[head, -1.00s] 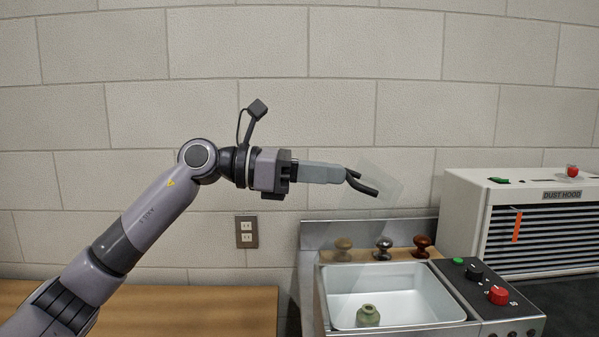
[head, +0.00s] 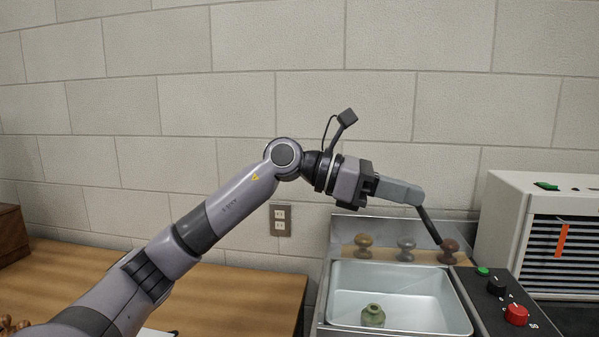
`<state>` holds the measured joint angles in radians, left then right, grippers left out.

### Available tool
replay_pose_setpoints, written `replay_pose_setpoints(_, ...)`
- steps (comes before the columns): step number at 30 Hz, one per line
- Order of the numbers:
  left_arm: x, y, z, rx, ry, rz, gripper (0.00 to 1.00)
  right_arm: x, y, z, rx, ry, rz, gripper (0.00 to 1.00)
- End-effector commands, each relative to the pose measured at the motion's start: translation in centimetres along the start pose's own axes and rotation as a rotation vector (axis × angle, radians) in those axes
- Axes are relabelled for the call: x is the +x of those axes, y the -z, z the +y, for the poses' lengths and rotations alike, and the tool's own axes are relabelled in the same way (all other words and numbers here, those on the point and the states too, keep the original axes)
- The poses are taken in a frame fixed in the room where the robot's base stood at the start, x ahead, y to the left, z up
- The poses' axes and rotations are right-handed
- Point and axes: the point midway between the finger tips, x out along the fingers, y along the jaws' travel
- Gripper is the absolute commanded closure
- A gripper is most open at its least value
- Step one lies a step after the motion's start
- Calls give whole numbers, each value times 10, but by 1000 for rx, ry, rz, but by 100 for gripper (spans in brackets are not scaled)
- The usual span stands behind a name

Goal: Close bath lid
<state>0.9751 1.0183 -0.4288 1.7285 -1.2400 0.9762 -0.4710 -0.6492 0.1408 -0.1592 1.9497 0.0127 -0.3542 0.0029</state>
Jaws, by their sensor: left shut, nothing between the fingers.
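The bath (head: 400,322) is a pale metal basin in a steel housing at the lower right of the head view. My right gripper is out of view.
A control panel (head: 506,317) with green, black and red controls adjoins the bath's right. A white dust hood (head: 505,215) stands beyond it. A wooden table (head: 240,290) lies left, with a dark wooden box (head: 10,236). A wall socket (head: 281,220) is behind.

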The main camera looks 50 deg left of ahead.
Motion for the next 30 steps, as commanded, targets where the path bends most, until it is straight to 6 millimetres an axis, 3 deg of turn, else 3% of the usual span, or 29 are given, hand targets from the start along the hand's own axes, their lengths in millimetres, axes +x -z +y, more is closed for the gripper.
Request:
replay_pose_setpoints(15, 71, 56, 0, -1, 2, -1, 100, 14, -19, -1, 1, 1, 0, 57)
replay_pose_setpoints(30, 94, 84, 1, 1, 0, -1, 100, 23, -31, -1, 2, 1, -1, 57)
